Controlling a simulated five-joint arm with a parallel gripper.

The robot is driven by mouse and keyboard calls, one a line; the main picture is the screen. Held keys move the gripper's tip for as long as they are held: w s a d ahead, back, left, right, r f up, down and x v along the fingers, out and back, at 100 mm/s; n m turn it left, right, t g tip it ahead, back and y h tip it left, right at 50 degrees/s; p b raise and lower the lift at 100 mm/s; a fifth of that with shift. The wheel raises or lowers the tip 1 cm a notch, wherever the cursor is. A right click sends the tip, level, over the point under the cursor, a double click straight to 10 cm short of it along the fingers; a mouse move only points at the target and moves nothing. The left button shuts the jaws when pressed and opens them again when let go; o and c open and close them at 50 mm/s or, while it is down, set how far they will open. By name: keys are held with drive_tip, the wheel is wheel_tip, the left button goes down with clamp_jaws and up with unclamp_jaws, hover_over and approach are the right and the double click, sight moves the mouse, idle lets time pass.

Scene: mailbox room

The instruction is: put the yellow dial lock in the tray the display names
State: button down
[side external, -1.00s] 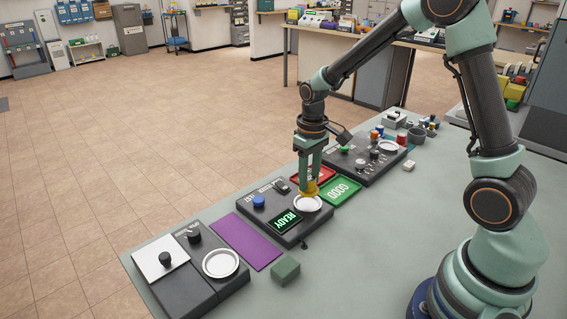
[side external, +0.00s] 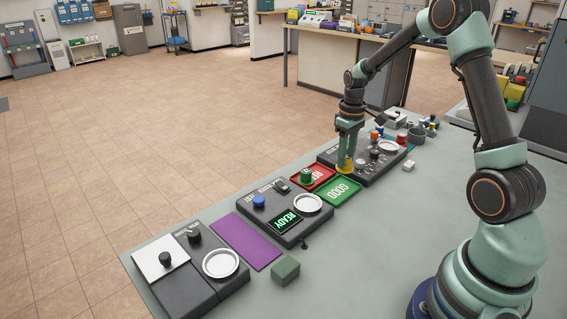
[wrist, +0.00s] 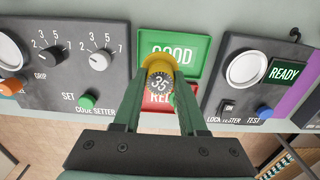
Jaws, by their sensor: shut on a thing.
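My gripper (side external: 347,152) is shut on the yellow dial lock (side external: 345,168), and its fingers point down. The wrist view shows the lock (wrist: 156,66) between the fingertips (wrist: 157,90), its dark dial reading 35. The lock is in front of the green GOOD tray (side external: 341,192), over its far end in the side view; I cannot tell its exact height. The red tray (side external: 321,173), its label partly hidden in the wrist view, lies beside the green one. The tester's display (side external: 287,222) reads READY, also in the wrist view (wrist: 284,72).
The tester's white dish (side external: 308,203) is empty. The code setter panel (side external: 375,170), with knobs, lies beyond the trays. A purple mat (side external: 246,240) and green block (side external: 285,270) are nearer.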

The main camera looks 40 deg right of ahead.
sight(347, 167)
drive_tip(key=shift+s+d+f, duration=0.1)
drive_tip(key=shift+d, duration=0.4)
drive_tip(key=shift+f, duration=2.05)
drive_tip(key=shift+f, duration=0.75)
drive_tip(key=shift+f, duration=0.35)
drive_tip(key=shift+f, duration=0.1)
drive_tip(key=shift+c, duration=0.7)
unclamp_jaws()
